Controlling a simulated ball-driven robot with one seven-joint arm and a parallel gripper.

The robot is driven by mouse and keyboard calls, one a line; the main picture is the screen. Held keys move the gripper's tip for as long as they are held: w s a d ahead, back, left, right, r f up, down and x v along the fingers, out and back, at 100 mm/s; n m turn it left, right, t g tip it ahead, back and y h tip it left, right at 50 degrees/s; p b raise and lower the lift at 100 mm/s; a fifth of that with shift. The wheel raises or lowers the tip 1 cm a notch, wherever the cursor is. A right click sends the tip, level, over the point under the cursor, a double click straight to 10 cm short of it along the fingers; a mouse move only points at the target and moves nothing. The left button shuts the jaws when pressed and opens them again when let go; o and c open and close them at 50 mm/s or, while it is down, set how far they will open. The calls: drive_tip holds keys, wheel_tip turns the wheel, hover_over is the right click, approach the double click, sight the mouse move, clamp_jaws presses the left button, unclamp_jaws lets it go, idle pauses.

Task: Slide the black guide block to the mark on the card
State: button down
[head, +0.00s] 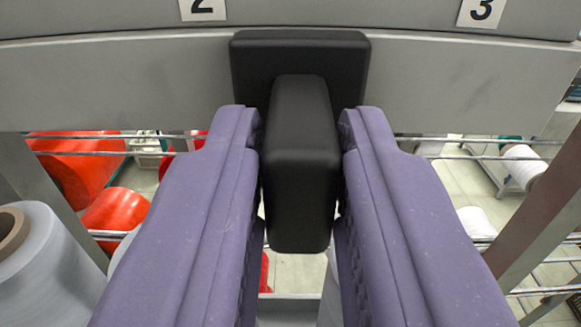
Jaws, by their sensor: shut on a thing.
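The black guide block (301,165) is in the middle of the head view. Its wider back part (298,46) lies against a grey rail, and its narrower front part sticks out toward me. My gripper (302,135) has two purple fingers, one on each side of the front part, and is shut on it. Two white number cards show at the top edge: one with a 2 (202,9) left of the block and one with a 3 (481,13) to its right. The block sits between them. The tops of both cards are cut off by the frame.
The grey rail (130,82) runs across the whole view and is clear on both sides of the block. Below it are thin metal bars, red rolls (78,165), a large white bobbin (45,262) at lower left and a slanted metal post (535,200) at right.

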drive_tip(key=d, duration=0.7)
drive_tip(key=shift+d, duration=0.2)
drive_tip(key=c, duration=1.2)
unclamp_jaws()
drive_tip(key=shift+o, duration=0.8)
drive_tip(key=shift+d, duration=0.3)
drive_tip(key=shift+a, duration=0.1)
drive_tip(key=s+b, duration=0.2)
drive_tip(key=s, duration=0.5)
drive_tip(key=shift+s+b, duration=0.35)
drive_tip(key=shift+s, duration=0.05)
